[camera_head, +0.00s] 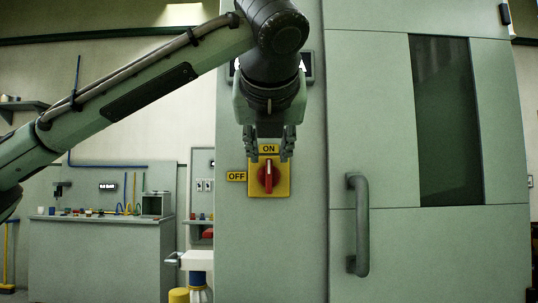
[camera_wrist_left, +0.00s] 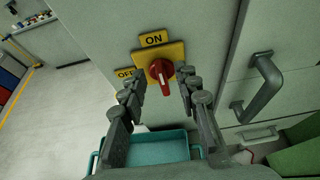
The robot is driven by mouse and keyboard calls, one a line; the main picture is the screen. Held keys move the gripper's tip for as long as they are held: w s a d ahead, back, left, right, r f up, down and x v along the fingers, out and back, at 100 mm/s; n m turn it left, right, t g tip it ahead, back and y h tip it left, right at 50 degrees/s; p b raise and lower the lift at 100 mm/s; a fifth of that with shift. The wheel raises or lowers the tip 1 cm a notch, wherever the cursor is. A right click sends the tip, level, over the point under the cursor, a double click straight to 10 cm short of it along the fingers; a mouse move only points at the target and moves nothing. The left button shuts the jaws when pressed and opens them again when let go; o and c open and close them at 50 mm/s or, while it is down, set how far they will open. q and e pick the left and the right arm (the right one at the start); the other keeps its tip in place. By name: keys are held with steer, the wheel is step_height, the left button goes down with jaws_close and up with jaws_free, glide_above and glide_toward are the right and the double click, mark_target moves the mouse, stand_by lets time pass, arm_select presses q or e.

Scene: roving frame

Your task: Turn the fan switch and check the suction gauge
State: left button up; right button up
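The fan switch is a red knob (camera_head: 268,176) on a yellow plate (camera_head: 282,188), fixed to a tall grey-green cabinet. The ON label (camera_head: 269,149) is above it and the OFF label (camera_head: 236,176) is to its left. The knob's grip bar stands about upright, in line with ON. My left gripper (camera_head: 268,146) is open and empty, just above the knob in the head view. In the left wrist view, the knob (camera_wrist_left: 162,72) shows beyond and between its parted fingers, with no clear contact. My right gripper is out of view. No suction gauge can be made out.
A dark sign (camera_head: 307,66) on the cabinet is mostly hidden by my left arm. A vertical handle (camera_head: 358,224) is right of the switch. A teal tray (camera_wrist_left: 158,148) is below the gripper. A workbench (camera_head: 95,255) stands at the back left.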

mark_target(269, 176)
arm_select(q)
steer(key=shift+x, duration=1.5)
jaws_close()
